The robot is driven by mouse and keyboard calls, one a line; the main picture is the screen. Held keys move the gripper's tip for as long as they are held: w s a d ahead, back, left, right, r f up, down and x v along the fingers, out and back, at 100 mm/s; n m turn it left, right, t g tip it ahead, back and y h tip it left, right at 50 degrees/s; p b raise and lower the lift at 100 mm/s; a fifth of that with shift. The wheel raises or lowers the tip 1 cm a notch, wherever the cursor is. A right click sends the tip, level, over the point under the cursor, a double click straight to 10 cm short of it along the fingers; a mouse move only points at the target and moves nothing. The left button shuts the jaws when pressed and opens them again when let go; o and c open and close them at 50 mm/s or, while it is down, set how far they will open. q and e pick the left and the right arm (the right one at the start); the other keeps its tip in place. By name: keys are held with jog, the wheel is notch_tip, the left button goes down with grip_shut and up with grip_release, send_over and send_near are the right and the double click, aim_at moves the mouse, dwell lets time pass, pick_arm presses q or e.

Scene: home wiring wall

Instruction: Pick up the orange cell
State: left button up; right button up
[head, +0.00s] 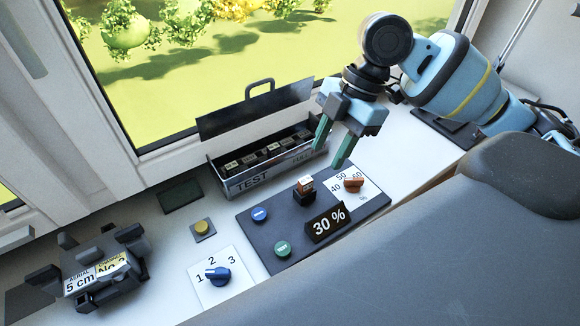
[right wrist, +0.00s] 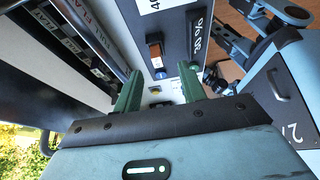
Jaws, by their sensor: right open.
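A small orange cell (head: 305,183) with a pale top stands in a black holder on the dark panel (head: 262,238) in the head view. In the right wrist view the orange cell (right wrist: 155,50) shows as a brown-orange block beyond the fingertips. My right gripper (head: 326,157) is open, with its green fingers apart and pointing down, above and behind the cell. In the right wrist view my right gripper (right wrist: 160,72) has nothing between its fingers, and the cell is apart from them. My left gripper does not show.
An open box marked TEST (head: 262,175) with dark cells stands behind the panel. On the panel are an orange dial knob (head: 353,183), a 30 % sign (head: 328,222) and round buttons. A blue rotary switch (head: 217,275) and a labelled black device (head: 103,275) are at left.

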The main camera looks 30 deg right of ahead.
aim_at(307, 180)
jog(key=x, duration=0.3)
jog(key=shift+w+a+f, duration=0.1)
jog(key=shift+w+a, duration=0.05)
jog(key=shift+a, duration=0.2)
jog(key=x, duration=0.3)
jog(key=shift+w+a+f, duration=0.1)
jog(key=shift+w+a, duration=0.1)
jog(key=shift+a, duration=0.2)
jog(key=shift+a+f, duration=0.15)
jog(key=shift+f, duration=0.2)
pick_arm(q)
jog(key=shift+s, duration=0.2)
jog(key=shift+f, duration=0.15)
pick_arm(e)
grip_shut()
